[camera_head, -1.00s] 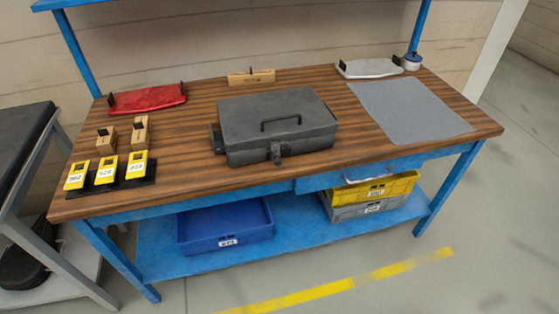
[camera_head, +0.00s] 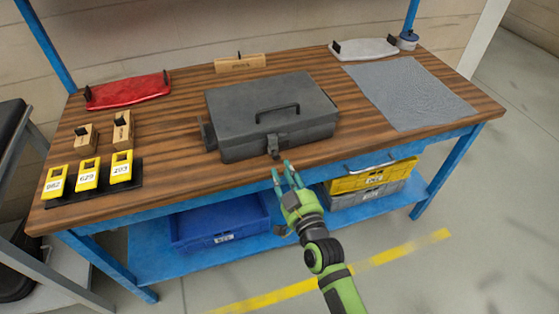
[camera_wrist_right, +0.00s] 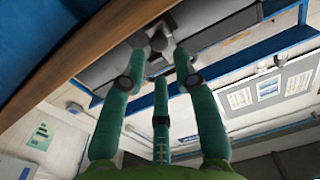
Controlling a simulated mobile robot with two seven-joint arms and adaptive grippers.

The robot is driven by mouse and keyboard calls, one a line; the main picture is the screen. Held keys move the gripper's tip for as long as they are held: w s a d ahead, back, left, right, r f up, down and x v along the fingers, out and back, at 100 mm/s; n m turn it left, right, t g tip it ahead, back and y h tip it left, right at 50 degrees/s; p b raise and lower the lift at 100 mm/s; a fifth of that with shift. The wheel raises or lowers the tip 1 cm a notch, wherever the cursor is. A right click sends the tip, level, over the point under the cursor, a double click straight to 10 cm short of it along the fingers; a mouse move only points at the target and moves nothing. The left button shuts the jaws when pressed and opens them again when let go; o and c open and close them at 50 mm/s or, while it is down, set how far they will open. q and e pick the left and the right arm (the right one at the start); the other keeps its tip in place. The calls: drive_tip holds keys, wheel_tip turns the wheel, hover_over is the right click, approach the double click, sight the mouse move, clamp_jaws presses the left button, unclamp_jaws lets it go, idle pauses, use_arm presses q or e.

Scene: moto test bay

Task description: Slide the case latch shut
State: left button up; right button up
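A dark grey case (camera_head: 235,115) with a top handle lies closed on the wooden workbench. Its latch (camera_head: 273,150) is a small dark piece at the middle of the front face; I cannot tell its exact position. My right gripper (camera_head: 285,170) is just in front of and below the latch, near the bench's front edge, apart from it. In the right wrist view the three teal fingers (camera_wrist_right: 158,70) are spread and empty, with the latch (camera_wrist_right: 158,42) beyond their tips. My left gripper is not in view.
The workbench (camera_head: 180,180) also holds yellow devices (camera_head: 88,175) on a black holder, wooden blocks (camera_head: 123,130), a red tray (camera_head: 128,92) and a grey mat (camera_head: 410,92). Blue (camera_head: 218,222) and yellow (camera_head: 370,178) crates sit below.

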sight(277, 158)
drive_tip(key=x, duration=0.4)
drive_tip(key=shift+w+f, duration=0.1)
drive_tip(key=shift+w, duration=0.05)
clamp_jaws()
drive_tip(key=shift+w+d, duration=0.3)
drive_tip(key=shift+d, duration=0.5)
drive_tip(key=shift+w+d, duration=0.3)
drive_tip(key=shift+d, duration=0.5)
unclamp_jaws()
